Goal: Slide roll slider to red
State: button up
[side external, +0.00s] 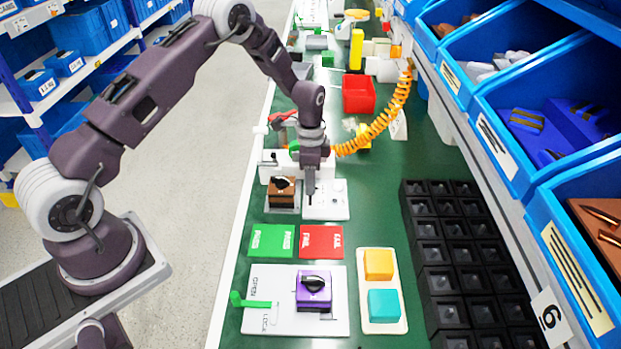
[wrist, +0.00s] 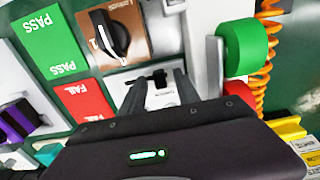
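My gripper (side external: 311,192) points down over a small white panel (side external: 336,208). In the wrist view its two fingers (wrist: 158,82) are apart, with a small black handle (wrist: 160,78) on the white panel showing between them. I cannot tell whether they touch it. A green roll (wrist: 245,47) on a white mount stands right of the fingers, with a red part (wrist: 237,86) below it. I cannot tell for sure which of these is the roll slider. The fingers and the gripper body hide part of the panel.
A brown block with a black knob (side external: 282,190) stands left of the panel. Green PASS (side external: 272,241) and red FAIL (side external: 321,241) plates lie in front. A purple switch (side external: 313,289) is nearer. An orange coiled hose (side external: 378,125) hangs behind; black trays (side external: 450,250) stand right.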

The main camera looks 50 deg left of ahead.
grip_shut()
dwell(1.3)
